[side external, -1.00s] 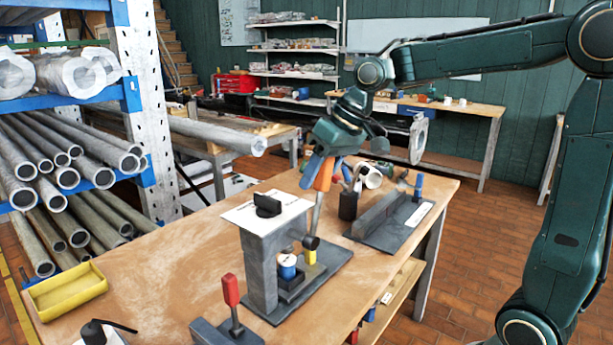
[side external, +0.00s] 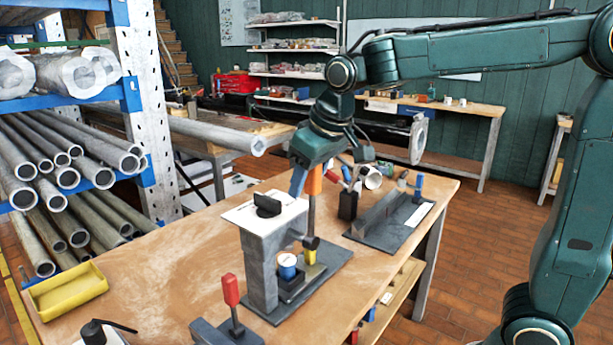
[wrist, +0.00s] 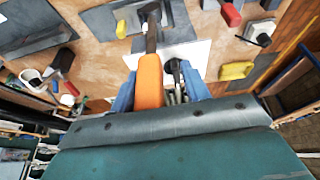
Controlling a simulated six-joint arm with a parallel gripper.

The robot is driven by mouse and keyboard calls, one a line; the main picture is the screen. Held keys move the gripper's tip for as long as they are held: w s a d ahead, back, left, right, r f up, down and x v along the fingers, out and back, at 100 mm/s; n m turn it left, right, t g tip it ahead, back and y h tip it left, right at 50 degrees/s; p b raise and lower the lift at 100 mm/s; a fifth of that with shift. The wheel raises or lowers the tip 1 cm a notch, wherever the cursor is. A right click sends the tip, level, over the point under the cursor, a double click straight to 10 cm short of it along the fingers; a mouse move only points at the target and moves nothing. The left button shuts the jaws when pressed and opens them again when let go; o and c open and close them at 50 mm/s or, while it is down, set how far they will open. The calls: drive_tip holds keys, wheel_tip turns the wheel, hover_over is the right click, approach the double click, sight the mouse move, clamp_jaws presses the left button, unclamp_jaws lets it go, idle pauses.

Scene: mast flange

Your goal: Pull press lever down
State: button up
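The press (side external: 262,265) stands on the bench as a grey column with a white top plate. Its lever, with a grey shaft and orange handle (side external: 314,181), rises steeply from a dark hub at the press's right side. My gripper (side external: 305,185) points down at the handle from above, with its blue fingers on either side. In the wrist view the orange handle (wrist: 150,82) lies between the fingers (wrist: 158,90), close to the left one. A gap shows between the handle and the right finger. Contact with the left finger is unclear.
A blue-and-white cylinder (side external: 287,266) and a yellow part (side external: 310,257) sit at the press base. A red-handled clamp (side external: 231,290) stands in front, a yellow tray (side external: 66,291) lies left, and a black holder (side external: 348,205) stands behind. Bare bench lies left of the press.

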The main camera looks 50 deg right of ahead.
drive_tip(key=s+a+r, duration=0.2)
drive_tip(key=r, duration=0.4)
drive_tip(key=s+a+r+h, duration=0.1)
drive_tip(key=s+a+r, duration=0.1)
drive_tip(key=r, duration=0.4)
drive_tip(key=shift+s+r, duration=0.15)
drive_tip(key=shift+s, duration=0.45)
idle(0.4)
idle(0.4)
drive_tip(key=shift+w+d+r, duration=0.1)
drive_tip(key=shift+w+d, duration=0.05)
drive_tip(key=shift+d, duration=0.6)
drive_tip(key=x, duration=1.4)
idle(0.3)
drive_tip(key=shift+a, duration=0.15)
